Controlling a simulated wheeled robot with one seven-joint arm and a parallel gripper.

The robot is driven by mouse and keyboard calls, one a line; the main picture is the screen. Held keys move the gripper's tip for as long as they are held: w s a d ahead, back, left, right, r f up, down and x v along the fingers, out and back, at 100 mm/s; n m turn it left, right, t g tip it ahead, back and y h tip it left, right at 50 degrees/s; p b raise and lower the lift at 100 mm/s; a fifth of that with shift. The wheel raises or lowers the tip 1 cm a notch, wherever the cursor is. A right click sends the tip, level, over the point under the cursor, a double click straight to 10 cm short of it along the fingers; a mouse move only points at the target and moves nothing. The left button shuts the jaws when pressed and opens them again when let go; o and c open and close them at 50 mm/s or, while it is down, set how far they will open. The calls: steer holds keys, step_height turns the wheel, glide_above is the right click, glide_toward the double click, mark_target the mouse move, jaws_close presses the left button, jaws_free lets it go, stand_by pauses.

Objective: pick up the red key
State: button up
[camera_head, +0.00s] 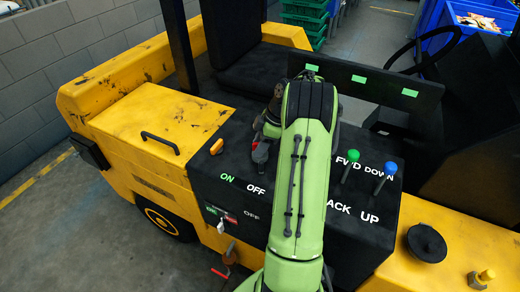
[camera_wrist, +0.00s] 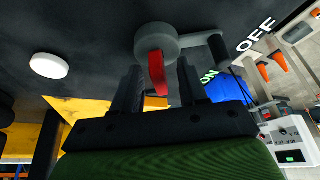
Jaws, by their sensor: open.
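The red key (camera_wrist: 157,72) stands in a round grey switch (camera_wrist: 170,42) on the black console, seen in the wrist view. My gripper (camera_wrist: 160,82) is open, its two dark fingers on either side of the key's lower part, with visible gaps. I cannot tell how deep the key sits between the fingers. In the head view the grey switch (camera_head: 261,153) shows just left of my green arm. The arm hides most of my gripper there.
The black console (camera_head: 215,180) carries ON and OFF lettering, an orange switch (camera_head: 216,147), a green-topped lever (camera_head: 352,156) and a blue-topped lever (camera_head: 390,169) right of my arm. A black handle (camera_head: 160,142) stands on the yellow body to the left.

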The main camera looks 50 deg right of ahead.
jaws_close()
step_height(320, 180, up, 10)
steer(key=p, duration=0.2)
steer(key=shift+r+p, duration=0.1)
steer(key=shift+p, duration=0.3)
